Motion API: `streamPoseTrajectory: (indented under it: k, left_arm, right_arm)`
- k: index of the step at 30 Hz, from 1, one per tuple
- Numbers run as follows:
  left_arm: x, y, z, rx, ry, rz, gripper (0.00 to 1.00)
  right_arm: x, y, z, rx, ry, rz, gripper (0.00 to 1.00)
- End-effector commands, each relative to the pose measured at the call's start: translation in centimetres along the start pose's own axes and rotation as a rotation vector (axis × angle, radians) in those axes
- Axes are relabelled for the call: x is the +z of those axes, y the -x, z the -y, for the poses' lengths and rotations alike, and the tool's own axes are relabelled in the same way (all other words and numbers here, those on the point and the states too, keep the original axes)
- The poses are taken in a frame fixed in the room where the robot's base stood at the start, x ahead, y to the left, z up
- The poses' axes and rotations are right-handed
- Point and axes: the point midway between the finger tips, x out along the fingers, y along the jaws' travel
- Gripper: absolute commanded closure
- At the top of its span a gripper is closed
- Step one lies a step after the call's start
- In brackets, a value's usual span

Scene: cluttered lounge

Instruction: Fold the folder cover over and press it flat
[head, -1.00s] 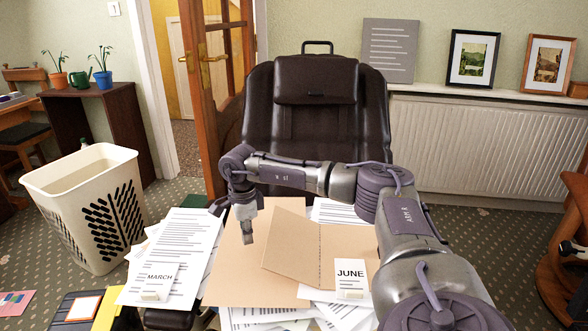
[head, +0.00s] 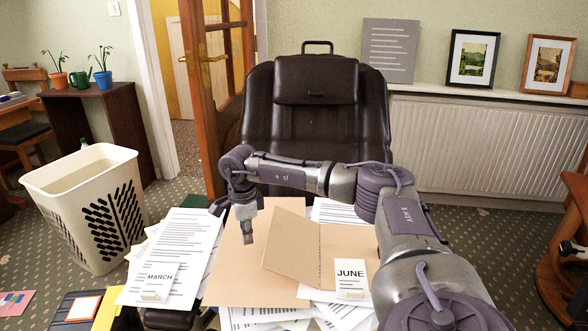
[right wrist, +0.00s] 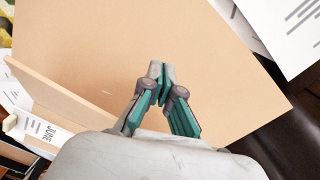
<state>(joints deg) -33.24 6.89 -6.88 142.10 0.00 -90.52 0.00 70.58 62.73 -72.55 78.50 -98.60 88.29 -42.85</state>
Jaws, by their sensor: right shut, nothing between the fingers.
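The tan card folder (head: 232,284) lies on loose papers in front of the dark chair. Its cover (head: 292,243) stands tilted up from the crease, apart from the sheet beneath. In the right wrist view the folder's flat sheet (right wrist: 215,85) fills the middle, and the cover's edge (right wrist: 60,95) shows at the left. My right gripper (head: 247,239) points down over the folder, just left of the cover. In the right wrist view its fingertips (right wrist: 160,72) are together and empty. Whether they touch the sheet is unclear. My left gripper is out of view.
A JUNE card (head: 350,278) stands at the folder's right front, and a MARCH card (head: 158,281) at the left. Papers (head: 195,235) surround the folder. The dark chair (head: 314,125) rises behind. A cream basket (head: 85,205) stands at the left.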

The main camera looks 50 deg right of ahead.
Motion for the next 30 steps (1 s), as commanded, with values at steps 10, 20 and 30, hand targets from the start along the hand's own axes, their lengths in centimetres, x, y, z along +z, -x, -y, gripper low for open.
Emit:
streamPoseTrajectory:
  k: [10, 20, 30]
  left_arm:
    - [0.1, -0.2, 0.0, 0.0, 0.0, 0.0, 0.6]
    - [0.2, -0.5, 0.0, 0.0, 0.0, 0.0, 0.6]
    - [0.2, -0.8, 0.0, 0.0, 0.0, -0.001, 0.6]
  right_arm:
    - [0.0, -0.5, 0.0, 0.0, 0.0, 0.0, 1.0]
    - [0.0, -1.4, 0.0, 0.001, 0.0, 0.0, 1.0]
    - [0.0, -2.2, 0.0, 0.0, 0.0, 0.0, 1.0]
